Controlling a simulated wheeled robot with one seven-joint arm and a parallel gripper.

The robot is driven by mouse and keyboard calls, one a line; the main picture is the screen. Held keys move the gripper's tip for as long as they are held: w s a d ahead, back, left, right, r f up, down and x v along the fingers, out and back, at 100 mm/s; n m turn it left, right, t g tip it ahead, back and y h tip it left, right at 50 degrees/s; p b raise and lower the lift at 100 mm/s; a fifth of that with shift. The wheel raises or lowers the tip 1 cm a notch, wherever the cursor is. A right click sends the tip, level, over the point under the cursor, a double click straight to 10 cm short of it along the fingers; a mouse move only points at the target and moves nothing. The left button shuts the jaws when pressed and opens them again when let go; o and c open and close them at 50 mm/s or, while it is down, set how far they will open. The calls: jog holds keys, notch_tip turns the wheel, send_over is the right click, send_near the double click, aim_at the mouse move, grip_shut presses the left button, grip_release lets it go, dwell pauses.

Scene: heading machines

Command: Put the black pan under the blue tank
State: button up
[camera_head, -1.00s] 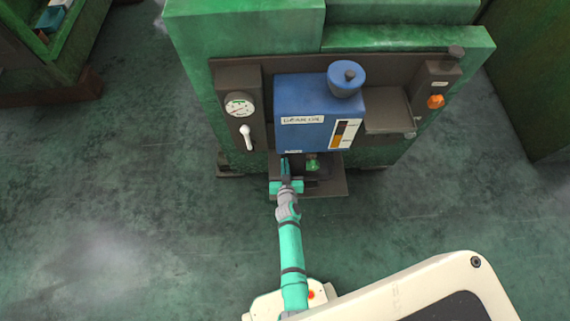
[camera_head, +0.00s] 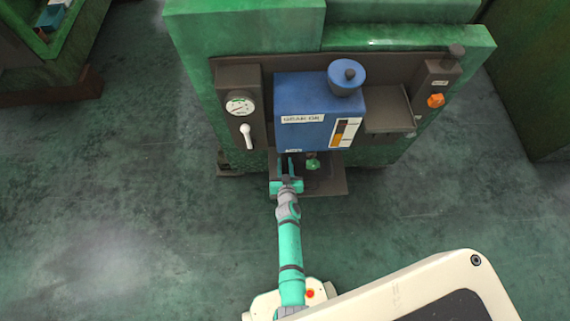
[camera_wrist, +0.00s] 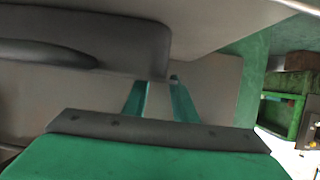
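The blue tank (camera_head: 300,105) is fixed to the front of the green machine, with a gear oil label and a level gauge. A green tap (camera_head: 313,164) hangs below it. Under the tank is a dark flat surface (camera_head: 330,185); I cannot separate the black pan from the ledge there. My gripper (camera_head: 287,159) is below the tank's lower left, left of the tap, with its two fingers apart. In the wrist view my gripper (camera_wrist: 157,82) shows a gap between its fingers. A dark rounded shape (camera_wrist: 110,45) just beyond may be the pan.
A pressure gauge (camera_head: 240,105) and a white-handled lever (camera_head: 247,135) are left of the tank. A grey side shelf (camera_head: 390,110) and an orange knob (camera_head: 436,101) are to its right. The green floor (camera_head: 130,200) is open on the left.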

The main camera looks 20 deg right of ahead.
jog(key=shift+s, duration=0.1)
jog(key=v, duration=0.9)
jog(key=shift+s+a+r, duration=0.1)
jog(key=shift+s+r, duration=0.1)
jog(key=shift+s, duration=0.15)
jog(key=shift+s+a+r, duration=0.15)
jog(key=shift+s, duration=0.25)
jog(key=s+a+r+n+t+y, duration=0.1)
jog(key=s+a+r, duration=0.45)
jog(key=s, duration=0.25)
jog(key=s+a+r+n+y, duration=0.1)
jog(key=s+a+r, duration=0.3)
jog(key=s+r, duration=0.4)
jog(key=s+a+r+y, duration=0.1)
jog(key=s+a+r, duration=0.1)
jog(key=s+r, duration=0.3)
jog(key=s+a+r+n+t, duration=0.1)
jog(key=s+r, duration=0.3)
jog(key=r, duration=0.8)
jog(key=shift+s+a+r+y, duration=0.3)
jog(key=shift+s+a+y, duration=0.1)
jog(key=shift+a, duration=0.35)
